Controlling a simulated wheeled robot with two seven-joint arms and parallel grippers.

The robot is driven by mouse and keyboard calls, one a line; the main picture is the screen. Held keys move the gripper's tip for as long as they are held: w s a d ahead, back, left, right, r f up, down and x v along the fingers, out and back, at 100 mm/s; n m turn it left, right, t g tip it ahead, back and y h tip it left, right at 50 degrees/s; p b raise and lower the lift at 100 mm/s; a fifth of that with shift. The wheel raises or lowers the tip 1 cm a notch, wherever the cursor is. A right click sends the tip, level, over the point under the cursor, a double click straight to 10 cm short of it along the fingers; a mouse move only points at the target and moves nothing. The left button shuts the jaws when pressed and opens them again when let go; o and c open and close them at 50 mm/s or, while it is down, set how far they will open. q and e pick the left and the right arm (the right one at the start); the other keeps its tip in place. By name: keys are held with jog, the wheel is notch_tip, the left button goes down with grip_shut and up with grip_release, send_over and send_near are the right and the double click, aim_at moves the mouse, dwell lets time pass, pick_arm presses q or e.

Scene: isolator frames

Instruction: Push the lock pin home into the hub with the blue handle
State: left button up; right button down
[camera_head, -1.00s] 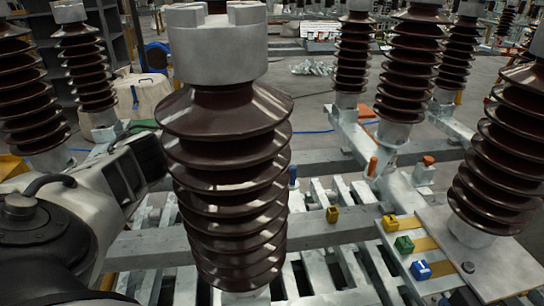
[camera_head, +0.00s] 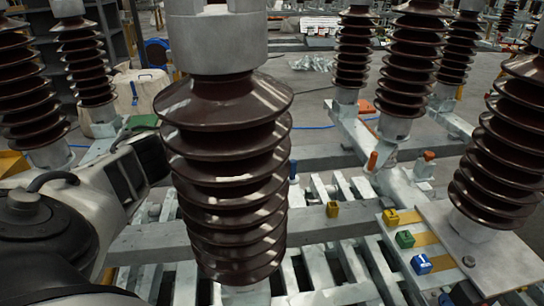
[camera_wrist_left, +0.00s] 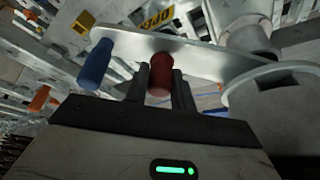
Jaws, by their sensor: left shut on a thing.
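The blue handle (camera_wrist_left: 96,64) stands up at the left of a pale metal plate (camera_wrist_left: 205,62) in the left wrist view. A dark red handle (camera_wrist_left: 159,76) stands to its right, at the same plate. My left gripper (camera_wrist_left: 160,84) has its fingers on either side of the red handle and is shut on it, apart from the blue one. In the head view a small blue upright piece (camera_head: 292,169) shows beside the large brown insulator, which hides my left gripper. I cannot make out the lock pin or its seat in the hub. My right gripper is out of view.
The large ribbed insulator (camera_head: 228,150) fills the middle of the head view, close to my left arm. More insulators (camera_head: 402,70) stand behind and at the right. Slatted metal framing lies below.

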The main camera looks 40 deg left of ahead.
pick_arm(q)
jog(key=shift+f, duration=0.65)
jog(key=o, duration=1)
jog(key=shift+o, duration=0.2)
jog(key=v, duration=1.6)
jog(key=shift+b, duration=0.45)
jog(key=shift+s+d+f, duration=0.1)
